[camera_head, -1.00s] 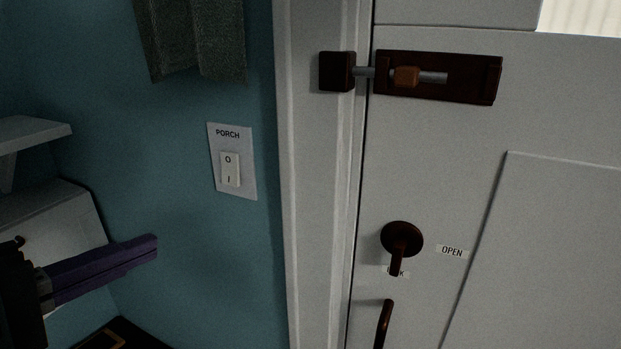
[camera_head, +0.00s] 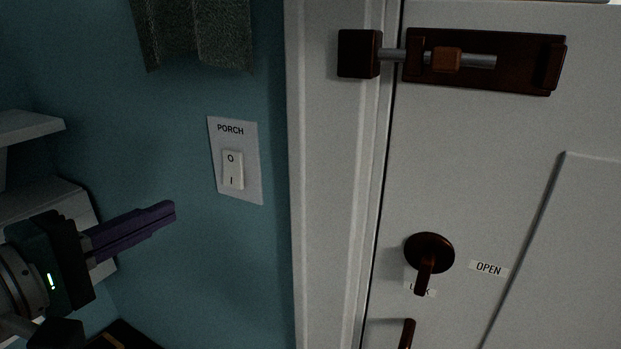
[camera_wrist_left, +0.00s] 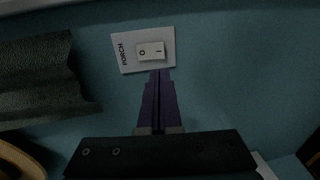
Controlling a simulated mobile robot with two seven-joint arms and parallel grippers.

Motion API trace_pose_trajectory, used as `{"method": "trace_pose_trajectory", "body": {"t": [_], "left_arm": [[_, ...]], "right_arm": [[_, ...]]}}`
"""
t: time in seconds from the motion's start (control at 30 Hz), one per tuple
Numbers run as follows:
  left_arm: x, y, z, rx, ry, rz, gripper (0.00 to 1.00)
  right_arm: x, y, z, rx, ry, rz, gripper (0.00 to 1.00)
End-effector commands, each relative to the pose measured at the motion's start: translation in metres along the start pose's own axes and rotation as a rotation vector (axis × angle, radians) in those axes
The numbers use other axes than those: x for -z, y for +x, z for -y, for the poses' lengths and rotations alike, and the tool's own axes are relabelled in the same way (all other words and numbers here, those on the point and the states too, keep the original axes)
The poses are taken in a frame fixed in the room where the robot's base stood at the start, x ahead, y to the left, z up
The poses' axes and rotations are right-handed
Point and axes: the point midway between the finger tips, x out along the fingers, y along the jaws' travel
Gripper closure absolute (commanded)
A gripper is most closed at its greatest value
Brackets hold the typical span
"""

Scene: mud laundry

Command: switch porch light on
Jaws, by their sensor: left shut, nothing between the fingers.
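The porch light switch is a white rocker (camera_head: 232,170) on a white plate (camera_head: 252,180) labelled PORCH, fixed to the blue wall. The rocker is marked O at the top and I at the bottom. It also shows in the left wrist view (camera_wrist_left: 150,51), turned sideways, with I to the right. My left gripper (camera_head: 173,210) is shut and empty, its purple fingers together. In the head view its tips are left of and a little below the plate. In the left wrist view the fingertips (camera_wrist_left: 160,72) appear just below the rocker. I cannot tell whether they touch. My right gripper is not in view.
A grey cloth (camera_head: 195,30) hangs above the switch. White shelves (camera_head: 30,130) stand at the left. A white door (camera_head: 490,180) with a dark bolt (camera_head: 484,62), turn knob (camera_head: 429,255) and handle (camera_head: 407,333) is at the right. The wall around the switch is clear.

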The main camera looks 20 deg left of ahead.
Motion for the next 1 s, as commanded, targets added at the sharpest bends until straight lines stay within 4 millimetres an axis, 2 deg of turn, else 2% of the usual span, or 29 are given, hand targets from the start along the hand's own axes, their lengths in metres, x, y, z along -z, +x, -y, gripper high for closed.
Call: {"method": "trace_pose_trajectory", "body": {"t": [0.3, 0.5, 0.7, 1.0], "left_arm": [[0.000, 0.060, -0.001, -0.002, -0.001, 0.000, 1.00], [0.000, 0.088, -0.001, 0.000, 0.001, 0.000, 1.00], [0.000, 0.100, 0.000, 0.000, 0.001, -0.001, 1.00], [0.000, 0.101, 0.000, 0.001, 0.000, -0.001, 1.00]], "right_arm": [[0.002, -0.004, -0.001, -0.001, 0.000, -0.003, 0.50], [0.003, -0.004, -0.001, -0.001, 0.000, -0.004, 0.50], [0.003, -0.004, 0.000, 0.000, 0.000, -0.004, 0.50], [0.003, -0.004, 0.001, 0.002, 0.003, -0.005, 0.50]]}}
